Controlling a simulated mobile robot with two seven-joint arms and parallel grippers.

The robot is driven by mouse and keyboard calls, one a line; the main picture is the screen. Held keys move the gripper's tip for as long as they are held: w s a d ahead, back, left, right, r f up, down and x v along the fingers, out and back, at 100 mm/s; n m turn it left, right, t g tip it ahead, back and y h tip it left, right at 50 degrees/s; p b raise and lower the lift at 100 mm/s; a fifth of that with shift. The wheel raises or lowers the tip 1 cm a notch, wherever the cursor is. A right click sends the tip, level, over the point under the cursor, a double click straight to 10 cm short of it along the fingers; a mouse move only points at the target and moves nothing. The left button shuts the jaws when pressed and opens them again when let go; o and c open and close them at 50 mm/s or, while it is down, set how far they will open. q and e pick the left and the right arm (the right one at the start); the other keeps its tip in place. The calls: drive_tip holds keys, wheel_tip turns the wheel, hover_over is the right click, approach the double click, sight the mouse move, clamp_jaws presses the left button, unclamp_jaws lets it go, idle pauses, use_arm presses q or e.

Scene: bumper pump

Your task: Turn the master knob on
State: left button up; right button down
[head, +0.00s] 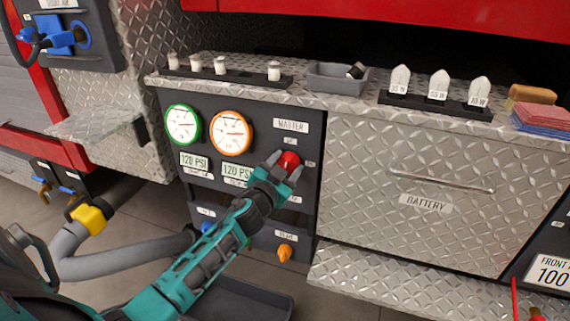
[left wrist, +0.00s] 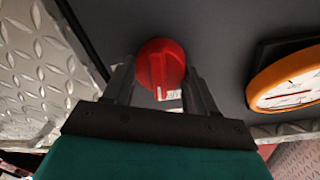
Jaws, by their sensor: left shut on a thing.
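The red master knob (head: 289,161) is on the dark panel (head: 259,106) under the MASTER label (head: 291,126) in the head view. My left gripper (head: 281,165) is at the knob with a finger on either side, shut on it. In the left wrist view the round red knob (left wrist: 162,68) with its raised ridge sits between the fingertips of my left gripper (left wrist: 160,80). The small position labels around the knob are partly hidden by the gripper. My right gripper is not in view.
A green-rimmed gauge (head: 182,124) and an orange-rimmed gauge (head: 231,132) sit left of the knob. A blue knob and an orange knob (head: 284,252) are lower on the panel. The battery drawer (head: 425,175) is to the right. A diamond-plate ledge with small items runs above.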

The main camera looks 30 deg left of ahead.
use_arm(q)
drive_tip(key=m+p, duration=0.1)
drive_tip(key=m, duration=0.3)
drive_tip(key=shift+d, duration=0.15)
drive_tip(key=m+p, duration=0.1)
drive_tip(key=m, duration=0.3)
drive_tip(key=shift+d+g, duration=0.1)
drive_tip(key=shift+g, duration=0.3)
drive_tip(key=m, duration=0.2)
drive_tip(key=m+y, duration=0.1)
drive_tip(key=m, duration=0.2)
drive_tip(key=shift+d+f+p, duration=0.1)
drive_tip(key=shift+f+p, duration=0.1)
drive_tip(key=shift+p, duration=0.2)
drive_tip(key=shift+m, duration=0.9)
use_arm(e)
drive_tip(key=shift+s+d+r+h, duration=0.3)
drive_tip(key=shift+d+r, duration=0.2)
use_arm(q)
drive_tip(key=shift+f, duration=0.1)
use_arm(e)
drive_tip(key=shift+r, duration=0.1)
use_arm(q)
drive_tip(key=o, duration=1.1)
drive_tip(key=shift+c, duration=0.2)
